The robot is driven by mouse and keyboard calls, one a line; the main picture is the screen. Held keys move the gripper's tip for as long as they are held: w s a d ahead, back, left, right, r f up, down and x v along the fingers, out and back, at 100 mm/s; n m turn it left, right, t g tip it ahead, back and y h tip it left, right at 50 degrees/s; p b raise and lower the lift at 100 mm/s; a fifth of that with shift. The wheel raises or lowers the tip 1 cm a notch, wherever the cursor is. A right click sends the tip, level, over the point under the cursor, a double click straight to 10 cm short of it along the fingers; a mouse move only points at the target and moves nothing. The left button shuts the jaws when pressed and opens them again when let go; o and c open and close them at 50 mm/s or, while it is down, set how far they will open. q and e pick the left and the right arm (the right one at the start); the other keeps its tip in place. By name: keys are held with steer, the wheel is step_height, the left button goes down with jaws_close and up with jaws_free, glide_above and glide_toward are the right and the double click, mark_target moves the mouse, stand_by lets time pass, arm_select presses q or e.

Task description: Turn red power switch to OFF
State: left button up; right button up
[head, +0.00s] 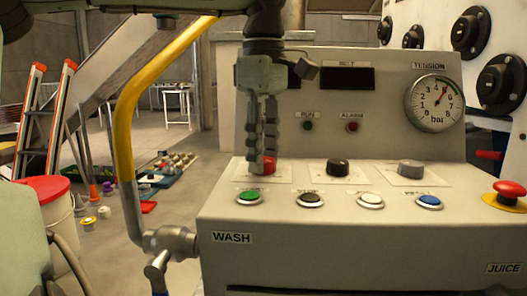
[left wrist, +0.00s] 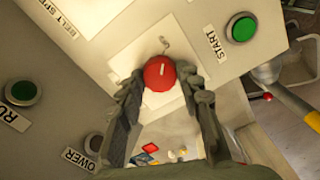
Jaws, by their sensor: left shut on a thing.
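The red power switch (head: 268,166) is a round red knob on a pale plate at the left of the sloped control panel (head: 310,178). It also shows in the left wrist view (left wrist: 160,73), with a short white mark on its face. My left gripper (head: 264,163) comes down from above, its fingers around the knob. In the left wrist view the left gripper (left wrist: 160,80) has one finger on each side of the knob, shut on it. The fingers hide part of the knob in the head view. My right gripper is not in view.
A black knob (head: 338,168) and a grey knob (head: 411,169) sit to the right. Green (head: 249,198), black, white and blue buttons line the front. A red mushroom button (head: 509,190) is at far right. A yellow pipe (head: 135,90) rises at left.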

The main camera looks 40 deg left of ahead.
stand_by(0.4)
arm_select(q)
steer(key=o, duration=1.2)
steer(key=shift+c, duration=0.2)
step_height(320, 180, up, 12)
